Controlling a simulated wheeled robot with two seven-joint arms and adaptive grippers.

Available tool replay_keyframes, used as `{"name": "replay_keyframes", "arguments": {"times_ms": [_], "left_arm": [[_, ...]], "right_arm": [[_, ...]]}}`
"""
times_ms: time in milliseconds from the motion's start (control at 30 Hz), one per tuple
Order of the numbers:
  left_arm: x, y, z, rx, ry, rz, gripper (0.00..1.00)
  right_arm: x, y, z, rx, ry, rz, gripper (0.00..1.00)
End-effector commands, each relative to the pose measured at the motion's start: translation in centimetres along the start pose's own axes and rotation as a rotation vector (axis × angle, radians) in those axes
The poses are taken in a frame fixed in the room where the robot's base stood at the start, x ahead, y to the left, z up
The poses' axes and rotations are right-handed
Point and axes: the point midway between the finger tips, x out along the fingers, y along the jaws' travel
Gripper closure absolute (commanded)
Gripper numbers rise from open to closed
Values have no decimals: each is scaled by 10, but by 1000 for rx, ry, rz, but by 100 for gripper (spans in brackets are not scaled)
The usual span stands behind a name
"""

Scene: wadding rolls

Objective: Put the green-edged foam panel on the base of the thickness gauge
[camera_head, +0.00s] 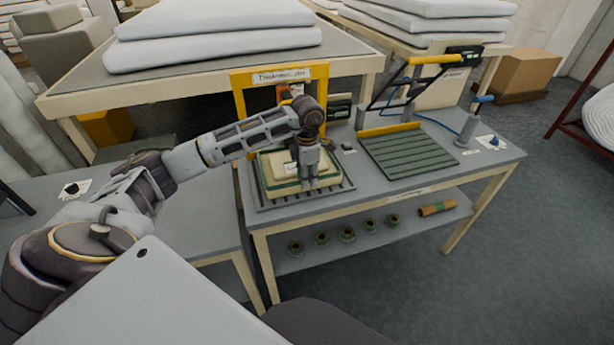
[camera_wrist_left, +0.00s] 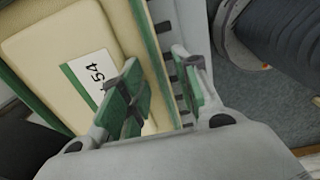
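The thickness gauge has a yellow frame (camera_head: 239,100) with a sign on top and a dark slatted base (camera_head: 268,203). The cream, green-edged foam panel (camera_head: 267,176) lies on that base, partly hidden by my left gripper (camera_head: 308,184). In the left wrist view the panel (camera_wrist_left: 40,45) shows a raised cream top, a white label and a green edge strip. My left gripper (camera_wrist_left: 160,100) points down at the panel's near right edge. Its green-padded fingers stand apart, one over the panel and one outside its edge. Whether they touch it is unclear. My right gripper is not in view.
A slatted mat (camera_head: 408,152) with a yellow-handled frame stands to the right on the grey bench (camera_head: 375,190). The shelf below holds several green rolls (camera_head: 347,235) and a brown roll (camera_head: 437,208). Wadding slabs (camera_head: 215,48) lie on the table behind.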

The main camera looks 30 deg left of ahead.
Motion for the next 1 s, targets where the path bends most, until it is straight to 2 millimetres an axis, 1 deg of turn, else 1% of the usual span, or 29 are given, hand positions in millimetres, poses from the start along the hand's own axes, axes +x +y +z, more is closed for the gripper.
{"name": "replay_keyframes", "arguments": {"times_ms": [167,367,1000], "left_arm": [[-1,0,0,0,0,0,68],[-14,1,0,-1,-1,2,68],[-98,1,0,-1,-2,2,68]], "right_arm": [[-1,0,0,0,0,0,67],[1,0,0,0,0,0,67],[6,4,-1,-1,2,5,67]]}}
